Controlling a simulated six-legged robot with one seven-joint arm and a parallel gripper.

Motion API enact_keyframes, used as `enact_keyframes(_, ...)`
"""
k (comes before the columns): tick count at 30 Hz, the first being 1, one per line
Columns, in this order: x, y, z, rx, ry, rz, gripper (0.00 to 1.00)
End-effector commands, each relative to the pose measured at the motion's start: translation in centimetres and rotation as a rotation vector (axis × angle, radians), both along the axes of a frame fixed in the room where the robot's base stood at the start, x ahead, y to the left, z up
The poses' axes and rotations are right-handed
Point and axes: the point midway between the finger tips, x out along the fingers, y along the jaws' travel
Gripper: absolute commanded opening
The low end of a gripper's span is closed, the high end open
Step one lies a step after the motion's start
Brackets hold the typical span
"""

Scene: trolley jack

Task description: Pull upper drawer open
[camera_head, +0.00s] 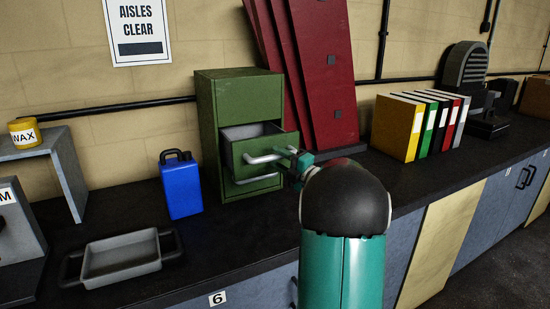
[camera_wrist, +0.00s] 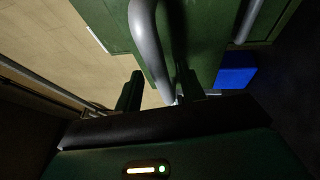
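The green cabinet (camera_head: 207,115) stands on the dark counter. Its upper drawer (camera_head: 240,152) is partly open and shows a grey inside. The drawer's grey bar handle (camera_head: 264,158) is on its front; in the wrist view the handle (camera_wrist: 147,40) runs down between my fingers. My gripper (camera_head: 297,165) is at the handle's right end. In the wrist view my gripper (camera_wrist: 158,90) has its fingers apart, with a gap between the left finger and the handle; the right finger is close to it. The lower handle (camera_head: 255,180) shows below the open drawer.
A blue can (camera_head: 181,188) stands left of the cabinet, and a grey tray (camera_head: 122,258) lies in front of it. Dark red panels (camera_head: 322,70) lean on the wall at the right. Several binders (camera_head: 397,128) stand farther right. Counter around the tray is clear.

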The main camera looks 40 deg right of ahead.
Motion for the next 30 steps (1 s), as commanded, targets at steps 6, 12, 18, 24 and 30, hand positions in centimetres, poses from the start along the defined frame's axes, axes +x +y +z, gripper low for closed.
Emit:
enact_keyframes(6, -4.6, -0.6, -0.8, 0.000, 0.000, -0.002, 0.40)
enact_keyframes(12, -8.8, -1.0, -1.6, 0.000, -0.001, 0.001, 0.40)
enact_keyframes(18, -11.3, -1.3, -2.1, 0.000, -0.001, 0.003, 0.40)
enact_keyframes(24, -11.8, -1.3, -2.2, -0.001, -0.001, 0.005, 0.40)
enact_keyframes(30, -11.8, -1.3, -2.2, -0.001, -0.001, 0.004, 0.40)
